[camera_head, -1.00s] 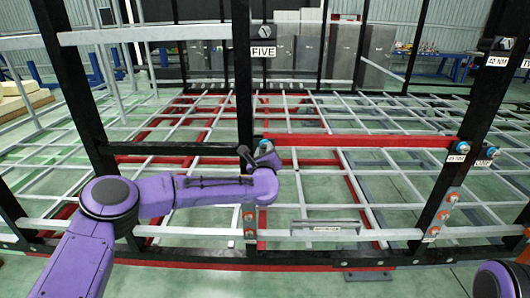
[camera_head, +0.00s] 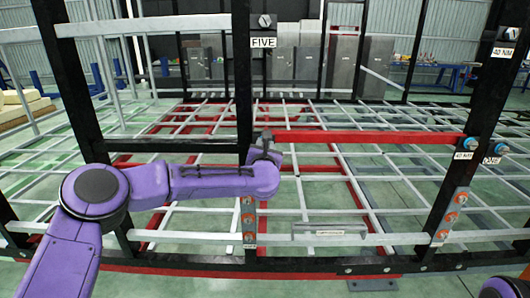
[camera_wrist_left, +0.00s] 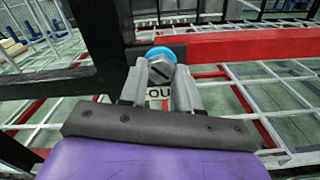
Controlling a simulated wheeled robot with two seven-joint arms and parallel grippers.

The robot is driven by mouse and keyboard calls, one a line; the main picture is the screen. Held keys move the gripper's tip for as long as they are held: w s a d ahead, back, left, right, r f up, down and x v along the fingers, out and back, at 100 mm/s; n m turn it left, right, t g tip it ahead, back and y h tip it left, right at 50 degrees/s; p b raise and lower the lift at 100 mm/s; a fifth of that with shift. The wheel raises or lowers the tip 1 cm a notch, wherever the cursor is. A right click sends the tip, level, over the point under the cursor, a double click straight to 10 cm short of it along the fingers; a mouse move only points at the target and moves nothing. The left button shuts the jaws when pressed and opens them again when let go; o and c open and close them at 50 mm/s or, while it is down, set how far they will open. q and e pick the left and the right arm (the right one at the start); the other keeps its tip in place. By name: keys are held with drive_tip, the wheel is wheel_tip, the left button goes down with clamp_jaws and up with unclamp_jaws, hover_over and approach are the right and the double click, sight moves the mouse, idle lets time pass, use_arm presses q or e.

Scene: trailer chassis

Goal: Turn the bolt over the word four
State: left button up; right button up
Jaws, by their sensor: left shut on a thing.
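In the left wrist view, a grey bolt head (camera_wrist_left: 162,70) with a blue ring behind it sits on the frame, near where a black post meets a red beam. A white label (camera_wrist_left: 158,93) below it shows the letters "OU"; the fingers cover the rest. My left gripper (camera_wrist_left: 160,80) is shut on this bolt, with one finger on each side. In the head view, my left gripper (camera_head: 263,145) is at the middle black post, by the left end of the red beam, and hides the bolt. My right gripper is not in view.
The red beam (camera_head: 360,138) runs right to a bolt (camera_head: 471,144) over a "40 NM" label. Orange bolts sit on lower brackets. Grey bars form the chassis grid.

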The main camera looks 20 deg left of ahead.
use_arm(q)
drive_tip(key=m, duration=0.9)
drive_tip(key=shift+f, duration=0.25)
drive_tip(key=m+p, duration=0.1)
drive_tip(key=m, duration=0.3)
drive_tip(key=shift+s+d+m, duration=0.1)
drive_tip(key=shift+m, duration=0.3)
drive_tip(key=m+p, duration=0.2)
drive_tip(key=m, duration=0.3)
drive_tip(key=m+p, duration=0.5)
drive_tip(key=m, duration=1.4)
drive_tip(key=shift+m, duration=0.3)
